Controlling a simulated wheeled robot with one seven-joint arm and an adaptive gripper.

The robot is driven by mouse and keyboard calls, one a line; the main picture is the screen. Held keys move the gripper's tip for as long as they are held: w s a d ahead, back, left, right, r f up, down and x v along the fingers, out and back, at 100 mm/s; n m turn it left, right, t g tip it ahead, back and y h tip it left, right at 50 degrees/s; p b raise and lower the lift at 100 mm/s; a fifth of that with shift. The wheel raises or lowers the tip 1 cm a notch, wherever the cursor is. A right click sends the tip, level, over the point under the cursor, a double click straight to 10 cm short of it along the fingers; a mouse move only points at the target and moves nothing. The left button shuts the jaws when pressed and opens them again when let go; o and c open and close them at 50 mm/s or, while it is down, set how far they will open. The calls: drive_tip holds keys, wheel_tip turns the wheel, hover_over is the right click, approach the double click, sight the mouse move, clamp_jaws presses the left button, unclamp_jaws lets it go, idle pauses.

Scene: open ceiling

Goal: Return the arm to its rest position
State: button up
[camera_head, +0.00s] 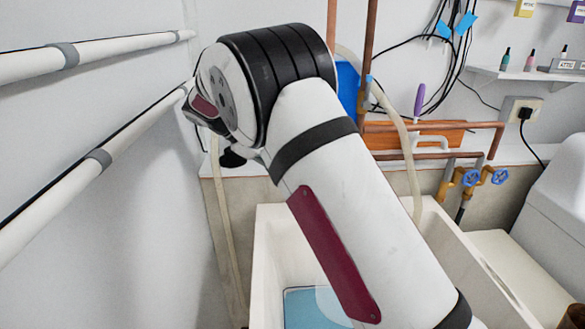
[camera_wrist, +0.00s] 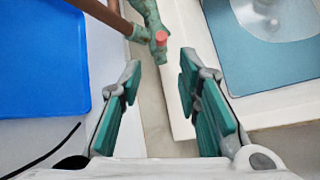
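My gripper (camera_wrist: 160,72) shows in the wrist view with its two teal-padded fingers apart and nothing between them. It is above a narrow pale strip between a white surface and a white basin. In the head view my white arm, with black bands and a dark red panel, crosses the middle of the picture. It rises from the lower right over the basin (camera_head: 262,245) and bends at a black joint near the left wall. My gripper cannot be made out in the head view.
Copper pipes (camera_head: 368,50) stand behind the arm, with blue-handled valves (camera_head: 485,176) to the right. White wall pipes (camera_head: 90,50) run along the left. A blue mat (camera_wrist: 285,85) lies in the basin. A greenish fitting with a red tip (camera_wrist: 161,40) is just ahead of my fingers.

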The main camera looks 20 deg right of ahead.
drive_tip(key=shift+a+r, duration=0.15)
drive_tip(key=shift+a, duration=0.05)
drive_tip(key=s+d+r+m+y, duration=0.3)
drive_tip(key=s+r, duration=0.2)
drive_tip(key=s, duration=0.6)
drive_tip(key=s+d+r+m+y, duration=0.25)
drive_tip(key=s+r, duration=0.25)
drive_tip(key=s, duration=0.5)
drive_tip(key=s+a+f+m+t+y, duration=0.1)
drive_tip(key=s+f+m+y, duration=0.1)
drive_tip(key=s, duration=0.8)
drive_tip(key=s+a+f+m+t+y, duration=0.1)
drive_tip(key=s+f+m+t+y, duration=0.1)
drive_tip(key=s, duration=0.9)
drive_tip(key=shift+f+m+p, duration=0.15)
drive_tip(key=shift+m+p, duration=0.25)
drive_tip(key=shift+m, duration=0.35)
